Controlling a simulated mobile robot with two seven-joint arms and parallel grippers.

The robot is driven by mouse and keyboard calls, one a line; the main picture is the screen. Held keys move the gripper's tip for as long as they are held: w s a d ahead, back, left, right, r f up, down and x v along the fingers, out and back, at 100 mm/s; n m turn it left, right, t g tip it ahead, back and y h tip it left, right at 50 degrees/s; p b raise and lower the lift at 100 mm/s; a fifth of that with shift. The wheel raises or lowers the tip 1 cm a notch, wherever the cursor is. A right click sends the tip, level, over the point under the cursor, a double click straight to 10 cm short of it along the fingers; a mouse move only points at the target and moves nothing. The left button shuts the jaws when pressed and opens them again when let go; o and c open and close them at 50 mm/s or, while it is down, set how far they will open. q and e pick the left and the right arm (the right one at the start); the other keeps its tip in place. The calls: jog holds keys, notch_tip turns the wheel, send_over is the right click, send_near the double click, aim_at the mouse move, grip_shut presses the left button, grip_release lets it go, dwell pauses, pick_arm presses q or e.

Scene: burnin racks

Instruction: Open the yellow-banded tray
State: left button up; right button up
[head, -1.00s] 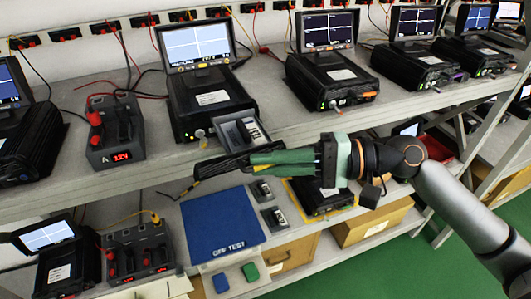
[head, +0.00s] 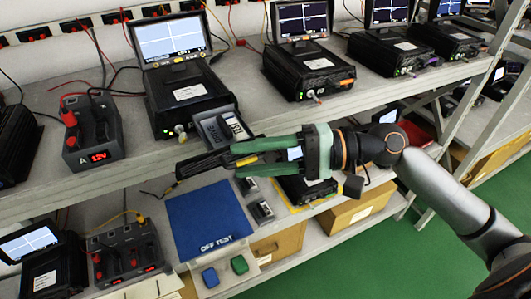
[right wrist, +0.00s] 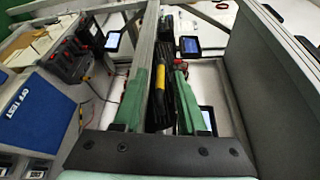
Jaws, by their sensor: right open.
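In the right wrist view, a dark piece with a yellow strip (right wrist: 162,95) shows between the green fingers; contact cannot be told. In the head view a yellow strip (head: 245,160) shows at the fingers. Whether it is the tray's band is unclear. A grey tray-like piece with a label (head: 222,126) sticks out in front of a black unit (head: 187,95) with a lit screen, just above the fingers. My left gripper is not in view.
Below lies a blue OFF TEST mat (head: 208,220) on the lower shelf, with two small grey modules beside it. A black unit with yellow edging (head: 305,190) is partly hidden behind my right gripper. A power supply (head: 90,135) stands left on the upper shelf.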

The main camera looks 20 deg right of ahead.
jog(key=shift+d, duration=0.15)
jog(key=shift+s+d, duration=0.1)
jog(key=shift+d, duration=0.15)
jog(key=b+v, duration=0.3)
jog(key=v, duration=0.8)
jog(key=shift+s+d, duration=0.2)
jog(key=shift+d, duration=0.1)
jog(key=shift+r, duration=0.1)
